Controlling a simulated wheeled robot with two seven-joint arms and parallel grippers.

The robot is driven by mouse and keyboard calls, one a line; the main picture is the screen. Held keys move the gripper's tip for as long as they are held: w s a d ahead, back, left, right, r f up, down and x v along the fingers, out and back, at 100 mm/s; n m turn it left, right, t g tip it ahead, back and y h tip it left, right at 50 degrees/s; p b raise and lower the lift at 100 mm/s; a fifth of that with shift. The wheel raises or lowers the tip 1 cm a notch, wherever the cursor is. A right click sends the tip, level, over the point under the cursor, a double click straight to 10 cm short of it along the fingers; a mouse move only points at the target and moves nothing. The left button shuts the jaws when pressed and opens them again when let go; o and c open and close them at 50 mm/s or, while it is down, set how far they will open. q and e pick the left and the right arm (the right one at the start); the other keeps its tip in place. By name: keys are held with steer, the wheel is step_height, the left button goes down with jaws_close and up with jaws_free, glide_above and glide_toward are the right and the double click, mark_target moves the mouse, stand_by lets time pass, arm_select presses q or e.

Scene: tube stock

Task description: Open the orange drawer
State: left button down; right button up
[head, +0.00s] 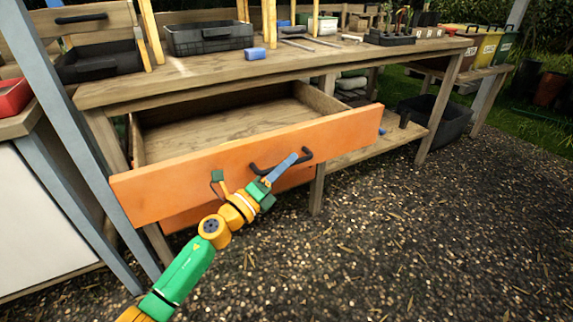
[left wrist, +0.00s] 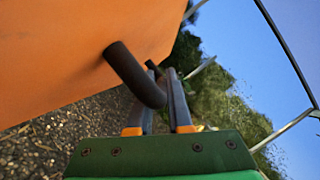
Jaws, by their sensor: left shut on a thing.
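The orange drawer (head: 180,177) stands pulled well out from under the wooden bench, and its bare wooden inside shows. Its black bar handle (head: 257,168) is on the middle of the front. My left gripper (head: 285,165) is at the handle's right part, shut on it. In the left wrist view the dark handle (left wrist: 130,72) runs out from the orange front and passes at the two grey fingers (left wrist: 162,95); their exact contact is partly hidden. My right gripper is not in view.
A second orange front (head: 185,217) shows below the drawer, mostly hidden. The bench top (head: 180,80) holds black crates (head: 207,38) and a blue block (head: 255,53). A dark tub (head: 435,115) sits at the right. The gravel in front is clear.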

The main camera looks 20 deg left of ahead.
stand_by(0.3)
arm_select(q)
steer(key=c, duration=0.8)
jaws_free()
steer(key=shift+c, duration=0.2)
steer(key=v, duration=0.7)
steer(key=shift+b, duration=0.3)
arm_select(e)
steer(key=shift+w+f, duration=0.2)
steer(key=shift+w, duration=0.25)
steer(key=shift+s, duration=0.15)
